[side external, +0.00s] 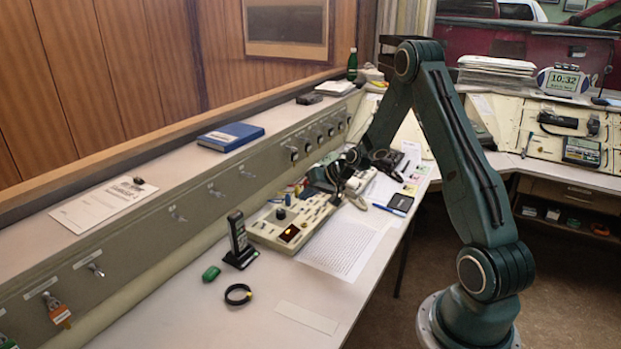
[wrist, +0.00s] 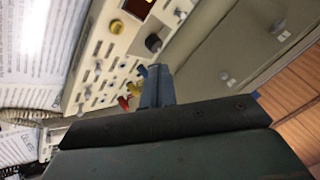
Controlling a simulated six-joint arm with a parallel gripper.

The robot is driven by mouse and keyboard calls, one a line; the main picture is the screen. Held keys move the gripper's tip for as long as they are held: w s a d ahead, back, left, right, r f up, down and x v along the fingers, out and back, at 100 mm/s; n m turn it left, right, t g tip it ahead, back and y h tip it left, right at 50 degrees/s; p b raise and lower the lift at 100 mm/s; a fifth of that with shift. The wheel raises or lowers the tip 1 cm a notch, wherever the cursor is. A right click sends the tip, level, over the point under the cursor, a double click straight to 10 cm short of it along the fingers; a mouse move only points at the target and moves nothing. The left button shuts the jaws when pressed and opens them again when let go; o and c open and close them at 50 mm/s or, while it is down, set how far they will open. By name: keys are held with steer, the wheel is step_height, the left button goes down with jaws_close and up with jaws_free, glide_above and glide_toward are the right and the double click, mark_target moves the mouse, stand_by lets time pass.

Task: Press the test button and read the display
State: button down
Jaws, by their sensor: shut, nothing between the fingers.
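The cream control panel (side external: 262,232) lies on the desk, with rows of small buttons and a black knob (side external: 280,213). Its small dark display (side external: 290,233) glows orange, too small to read. In the wrist view, the panel (wrist: 85,60) shows the display (wrist: 142,6) cut off at the top edge, the black knob (wrist: 153,43) and a yellow round button (wrist: 116,27). No label tells which button is the test one. Contact with the panel cannot be told.
A handset in a black stand (side external: 239,242), a green object (side external: 211,273) and a black ring (side external: 238,294) lie at the near side. A printed sheet (side external: 340,247) lies beside the panel. Red, yellow and blue pieces (wrist: 130,92) are close to my fingers. The near desk is mostly clear.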

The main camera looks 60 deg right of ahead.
steer(key=shift+f, duration=3.55)
steer(key=shift+f, duration=0.85)
stand_by(0.4)
steer(key=shift+r, duration=0.85)
steer(key=shift+r, duration=0.1)
steer(key=shift+r, duration=2.4)
steer(key=shift+a, duration=0.1)
